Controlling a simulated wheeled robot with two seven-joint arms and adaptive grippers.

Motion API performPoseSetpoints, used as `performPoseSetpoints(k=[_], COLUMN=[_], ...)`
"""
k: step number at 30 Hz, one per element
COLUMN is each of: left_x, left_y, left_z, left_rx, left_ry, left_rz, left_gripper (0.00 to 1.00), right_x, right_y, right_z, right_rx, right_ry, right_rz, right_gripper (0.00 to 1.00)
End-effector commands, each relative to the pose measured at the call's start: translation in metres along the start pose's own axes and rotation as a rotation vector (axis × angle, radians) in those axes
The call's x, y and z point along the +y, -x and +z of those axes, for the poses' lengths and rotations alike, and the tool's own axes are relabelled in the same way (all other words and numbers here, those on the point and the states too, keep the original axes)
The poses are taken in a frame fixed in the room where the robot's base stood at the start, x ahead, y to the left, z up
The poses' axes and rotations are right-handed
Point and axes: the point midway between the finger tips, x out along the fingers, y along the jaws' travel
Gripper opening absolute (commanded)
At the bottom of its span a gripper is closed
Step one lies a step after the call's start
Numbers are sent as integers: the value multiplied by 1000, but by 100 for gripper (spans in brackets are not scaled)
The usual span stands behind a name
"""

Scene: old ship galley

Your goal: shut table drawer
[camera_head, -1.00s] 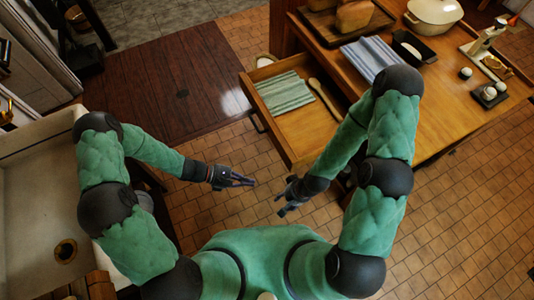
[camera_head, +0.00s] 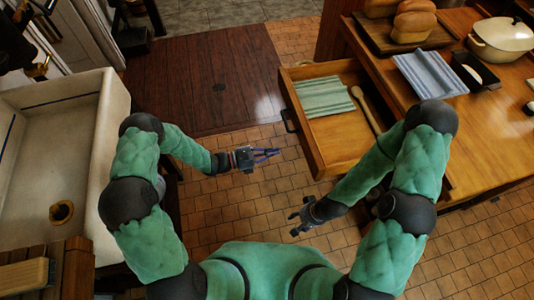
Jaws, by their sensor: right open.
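The table drawer (camera_head: 335,143) is pulled out from the left side of the wooden table (camera_head: 480,130). A folded green striped cloth (camera_head: 323,97) and a wooden spoon (camera_head: 366,108) lie in it. Its dark handle (camera_head: 289,121) is on the drawer's left face. My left gripper (camera_head: 266,156) is left of the drawer, below the handle in the picture, apart from it and empty; its fingers look slightly parted, but I cannot tell for sure. My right gripper (camera_head: 297,222) is open and empty, below the drawer's near corner. My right forearm passes close to the drawer's near end.
A white sink (camera_head: 97,130) stands at the left. On the table are a board with bread (camera_head: 412,25), a blue-grey folded cloth (camera_head: 432,78), a black dish (camera_head: 474,72) and a cream pot (camera_head: 502,42). Tiled floor left of the drawer is clear.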

Motion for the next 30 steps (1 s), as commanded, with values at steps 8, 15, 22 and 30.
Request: performPoseSetpoints(k=[8, 15, 22, 30], left_x=[-1, -1, 0, 0], left_y=[-53, -83, -92, -92], left_z=[-2, -2, -1, -1], left_rx=[1, 1, 1, 1], left_ry=[-2, -1, 0, 0], left_rz=[-5, -2, -1, -1], left_gripper=[0, 0, 0, 0], right_x=[5, 8, 8, 8], right_y=[-14, -22, -24, -24], right_z=[0, -1, -1, -1], right_rx=[0, -1, -1, 0], right_ry=[0, 0, 0, 0], right_rz=[0, 0, 0, 0], right_gripper=[51, 51, 51, 51])
